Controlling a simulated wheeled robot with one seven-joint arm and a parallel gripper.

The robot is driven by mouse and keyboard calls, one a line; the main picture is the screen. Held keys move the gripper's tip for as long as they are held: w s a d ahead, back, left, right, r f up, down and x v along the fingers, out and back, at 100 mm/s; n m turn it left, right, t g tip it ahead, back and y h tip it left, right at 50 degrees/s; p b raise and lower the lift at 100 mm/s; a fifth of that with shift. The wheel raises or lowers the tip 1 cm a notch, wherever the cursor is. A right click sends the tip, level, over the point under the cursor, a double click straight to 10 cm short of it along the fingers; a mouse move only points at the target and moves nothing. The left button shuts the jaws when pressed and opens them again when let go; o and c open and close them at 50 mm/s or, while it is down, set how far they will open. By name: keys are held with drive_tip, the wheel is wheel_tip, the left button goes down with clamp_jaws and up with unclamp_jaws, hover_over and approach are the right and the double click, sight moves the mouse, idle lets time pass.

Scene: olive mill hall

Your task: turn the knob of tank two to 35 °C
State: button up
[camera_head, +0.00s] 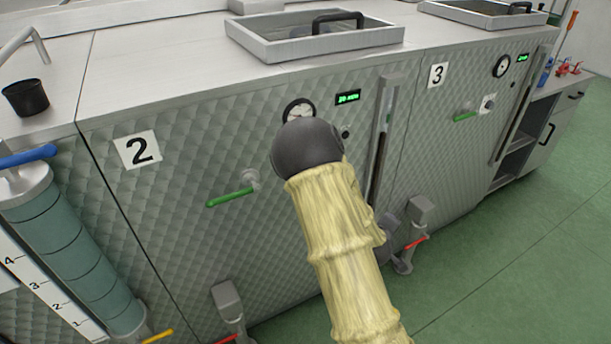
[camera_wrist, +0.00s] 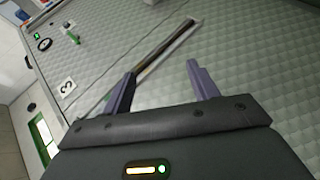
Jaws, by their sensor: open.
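Tank two is the quilted steel front with the white "2" label (camera_head: 138,149) in the head view. Its round gauge (camera_head: 299,111) is partly covered by my arm, and its needle is too small to read. A small dark knob (camera_head: 345,133) shows just right of my arm's dark joint, below the green-lit display (camera_head: 348,97); its setting cannot be read. My gripper (camera_wrist: 163,85) is open and empty in the wrist view, its fingers spread before the tank front and the long sight tube (camera_wrist: 165,48). The knob is not seen between them. My arm mostly hides the gripper in the head view.
Tank three, with its "3" label (camera_head: 438,75) and green-handled tap (camera_head: 465,116), stands to the right. Tank two's green lever (camera_head: 230,197) and the upright tube (camera_head: 382,130) stick out from the front. Red-handled drain valves sit low. Green floor is free at right.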

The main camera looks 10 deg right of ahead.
drive_tip(key=w+d+r+n+t, duration=0.1)
drive_tip(key=w+d+n+t, duration=0.1)
drive_tip(key=w+n+t, duration=0.35)
drive_tip(key=w+a+r+n+t+y+b, duration=0.1)
drive_tip(key=a+n+y, duration=0.5)
drive_tip(key=n, duration=0.5)
drive_tip(key=w+a+r+n+t+y+b, duration=0.1)
drive_tip(key=a+n+y, duration=0.5)
drive_tip(key=n, duration=0.5)
drive_tip(key=shift+a, duration=0.9)
drive_tip(key=shift+w+t, duration=0.1)
drive_tip(key=shift+t, duration=0.15)
drive_tip(key=p+x, duration=0.2)
drive_tip(key=x, duration=1.5)
drive_tip(key=shift+w, duration=0.15)
drive_tip(key=c, duration=1)
